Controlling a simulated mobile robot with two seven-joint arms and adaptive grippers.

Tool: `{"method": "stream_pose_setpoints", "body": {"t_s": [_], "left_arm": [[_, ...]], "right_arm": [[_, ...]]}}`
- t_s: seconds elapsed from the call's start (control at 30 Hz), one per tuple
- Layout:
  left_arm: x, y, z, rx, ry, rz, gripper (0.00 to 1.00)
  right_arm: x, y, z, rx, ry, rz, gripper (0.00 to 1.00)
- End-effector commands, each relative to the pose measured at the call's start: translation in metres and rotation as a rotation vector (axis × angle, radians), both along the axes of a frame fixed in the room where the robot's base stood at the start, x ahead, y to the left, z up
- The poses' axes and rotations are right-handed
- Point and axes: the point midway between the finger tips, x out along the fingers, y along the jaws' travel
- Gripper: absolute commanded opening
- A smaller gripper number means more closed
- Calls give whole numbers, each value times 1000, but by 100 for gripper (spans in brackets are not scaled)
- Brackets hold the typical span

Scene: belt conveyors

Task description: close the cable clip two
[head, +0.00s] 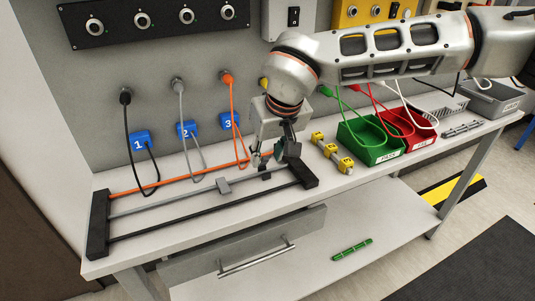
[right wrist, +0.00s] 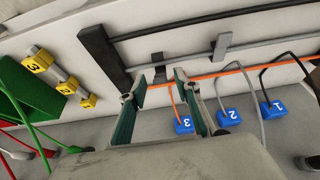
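A frame on the bench has dark end bars (head: 98,225) and orange, grey and black rods. A grey clip-like block (head: 223,186) sits on the grey rod; it also shows in the right wrist view (right wrist: 222,44). A second, darker small block is close to the right end bar in the right wrist view (right wrist: 158,66). Neither carries a readable number. My right gripper (head: 266,157) is low over the frame's right end, by the orange rod. In the right wrist view its fingers (right wrist: 160,82) are apart with nothing clearly gripped. My left gripper is out of view.
Blue blocks numbered 1 (head: 139,141), 2 (head: 187,130) and 3 (head: 229,121) stand behind the frame with cables looping from wall sockets. Yellow numbered blocks (head: 331,152), a green bin (head: 366,144) and a red bin (head: 420,136) stand to the right. A drawer (head: 245,248) is below.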

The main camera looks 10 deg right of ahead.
Motion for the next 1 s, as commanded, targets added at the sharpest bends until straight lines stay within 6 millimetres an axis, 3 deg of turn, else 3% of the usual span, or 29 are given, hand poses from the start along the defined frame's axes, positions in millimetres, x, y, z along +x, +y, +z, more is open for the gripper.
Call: {"method": "stream_pose_setpoints", "body": {"t_s": [0.17,0.3,0.67,1.0], "left_arm": [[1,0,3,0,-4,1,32],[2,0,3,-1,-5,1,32],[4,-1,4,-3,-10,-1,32],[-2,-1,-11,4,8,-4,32]], "right_arm": [[0,0,1,0,-1,0,32],[0,0,1,0,-1,0,1],[-2,-1,-1,6,-22,2,0],[-14,-4,-14,64,-195,7,0]]}}
